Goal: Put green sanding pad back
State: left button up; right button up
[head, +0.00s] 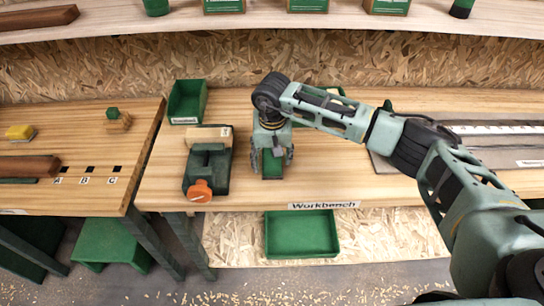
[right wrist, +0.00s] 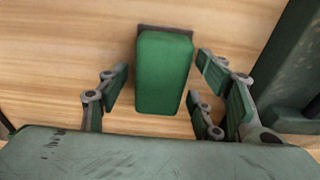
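A green sanding pad (head: 272,165) with a dark edge lies on the workbench (head: 350,182), just right of the vise. It also shows in the right wrist view (right wrist: 163,75), lying between the fingers. My right gripper (head: 272,157) points down over the pad. Its fingers are spread on both sides of the pad, with narrow gaps; in the right wrist view the gripper (right wrist: 161,93) is open and holds nothing. Part of the pad is hidden by the gripper in the head view. My left gripper is not in view.
A dark green vise (head: 208,170) with an orange knob holds a wooden block beside my right gripper. A green bin (head: 187,103) stands behind it. A green tray (head: 301,235) is below the bench. The left table (head: 85,199) has slots marked A, B, C.

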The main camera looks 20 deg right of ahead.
aim_at(272, 161)
jog(key=shift+r, duration=0.1)
jog(key=shift+r+p, duration=0.2)
jog(key=shift+p, duration=0.15)
notch_tip(272, 161, up, 12)
jog(key=s+b, duration=0.1)
jog(key=b, duration=0.3)
jog(key=shift+s+a+f, duration=0.15)
jog(key=shift+s+a, duration=0.05)
jog(key=shift+f, duration=0.1)
